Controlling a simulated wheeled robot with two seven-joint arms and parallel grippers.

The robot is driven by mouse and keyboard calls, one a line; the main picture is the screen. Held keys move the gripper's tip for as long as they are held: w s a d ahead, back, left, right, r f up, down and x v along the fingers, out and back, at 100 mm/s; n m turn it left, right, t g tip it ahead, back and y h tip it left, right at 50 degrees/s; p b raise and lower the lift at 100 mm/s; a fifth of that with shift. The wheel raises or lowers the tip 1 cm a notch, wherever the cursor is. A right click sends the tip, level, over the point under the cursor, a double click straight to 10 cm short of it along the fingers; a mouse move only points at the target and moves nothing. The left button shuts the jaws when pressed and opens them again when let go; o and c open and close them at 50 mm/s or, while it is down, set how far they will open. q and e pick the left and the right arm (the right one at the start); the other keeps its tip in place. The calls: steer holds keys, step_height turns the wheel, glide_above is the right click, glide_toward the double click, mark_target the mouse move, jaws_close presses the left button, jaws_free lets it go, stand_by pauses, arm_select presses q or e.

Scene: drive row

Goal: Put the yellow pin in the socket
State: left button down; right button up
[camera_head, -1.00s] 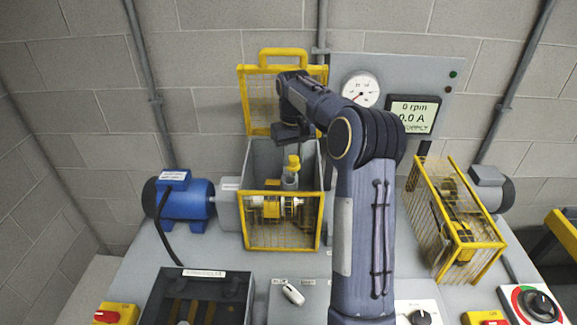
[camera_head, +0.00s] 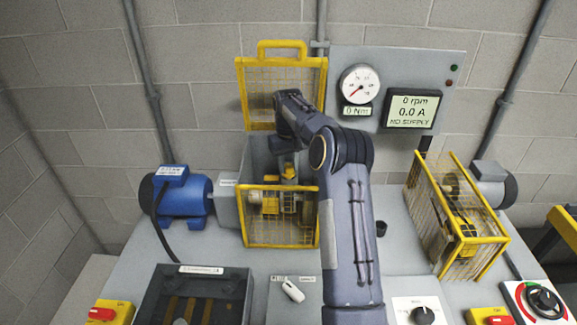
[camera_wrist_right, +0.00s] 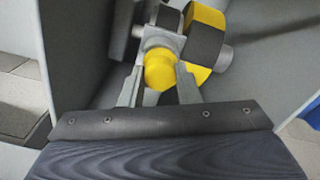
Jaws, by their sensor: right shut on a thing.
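The yellow pin (camera_head: 289,173) is inside the open guard box (camera_head: 318,225), above the shaft and coupling (camera_head: 272,203). My right gripper (camera_head: 288,158) reaches down into the box from above and is shut on the pin. In the right wrist view the pin's round yellow head (camera_wrist_right: 159,70) sits between the two grey fingers (camera_wrist_right: 159,86). The socket is hidden by the gripper and the pin, and I cannot tell how deep the pin sits. My left gripper is not in view.
The yellow mesh lid (camera_head: 282,85) stands open behind the box. A blue motor (camera_head: 181,196) is on the left. A second caged unit (camera_head: 457,215) stands on the right. An open dark box (camera_head: 196,295) and switches (camera_head: 420,312) line the front.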

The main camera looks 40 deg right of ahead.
mark_target(288, 165)
steer(key=o, duration=0.5)
steer(key=shift+f, duration=0.15)
steer(key=o, duration=0.5)
steer(key=shift+c, duration=0.2)
step_height(288, 165, up, 13)
steer(key=p, duration=0.1)
steer(key=shift+f, duration=0.2)
